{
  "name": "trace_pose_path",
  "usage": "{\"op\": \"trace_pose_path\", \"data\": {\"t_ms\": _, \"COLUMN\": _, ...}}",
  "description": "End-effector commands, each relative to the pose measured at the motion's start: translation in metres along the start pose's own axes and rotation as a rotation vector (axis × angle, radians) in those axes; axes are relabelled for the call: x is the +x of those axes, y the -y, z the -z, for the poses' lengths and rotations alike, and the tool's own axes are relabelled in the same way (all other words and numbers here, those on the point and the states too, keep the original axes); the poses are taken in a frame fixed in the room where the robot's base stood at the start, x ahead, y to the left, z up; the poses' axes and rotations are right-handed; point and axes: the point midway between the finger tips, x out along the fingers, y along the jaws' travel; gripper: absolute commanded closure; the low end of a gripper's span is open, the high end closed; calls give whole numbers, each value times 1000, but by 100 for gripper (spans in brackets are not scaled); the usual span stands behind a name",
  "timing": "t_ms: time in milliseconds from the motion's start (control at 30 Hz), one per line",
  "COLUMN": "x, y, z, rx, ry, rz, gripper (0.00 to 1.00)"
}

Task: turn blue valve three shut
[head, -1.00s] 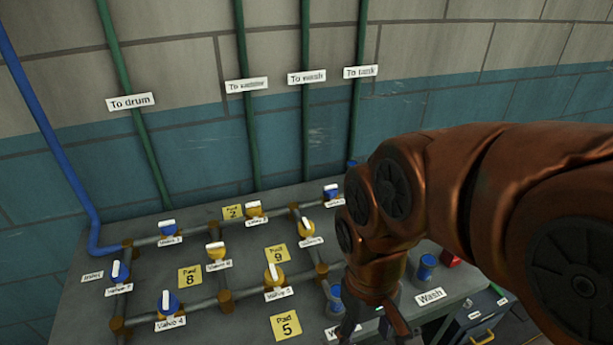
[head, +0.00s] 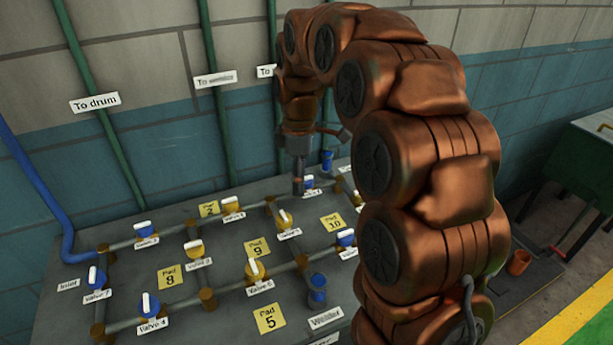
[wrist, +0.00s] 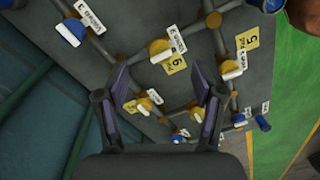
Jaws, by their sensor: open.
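Several blue valves with white handles sit on the grey pipe board. One blue valve (head: 309,182) is at the back right; it also shows at upper left in the wrist view (wrist: 72,32). Others are a back-left blue valve (head: 145,230), a far-left one (head: 97,278), the one labelled Valve 4 (head: 150,305) and a right one (head: 345,238).
Yellow valves (head: 255,270) and yellow pad labels (head: 267,318) stand among the pipes. The wall with green pipes (head: 216,130) is close behind. A green bench (head: 585,150) stands at right.

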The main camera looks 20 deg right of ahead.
Motion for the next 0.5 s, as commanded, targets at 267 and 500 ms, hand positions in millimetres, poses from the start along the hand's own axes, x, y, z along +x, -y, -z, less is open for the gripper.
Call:
{"op": "trace_pose_path", "data": {"t_ms": 267, "x": 13, "y": -84, "z": -1, "rx": -258, "ry": 1, "rz": -25, "gripper": 32}}
{"op": "trace_pose_path", "data": {"t_ms": 500, "x": 24, "y": -131, "z": -8, "rx": -411, "ry": 11, "rz": -45, "gripper": 32}}
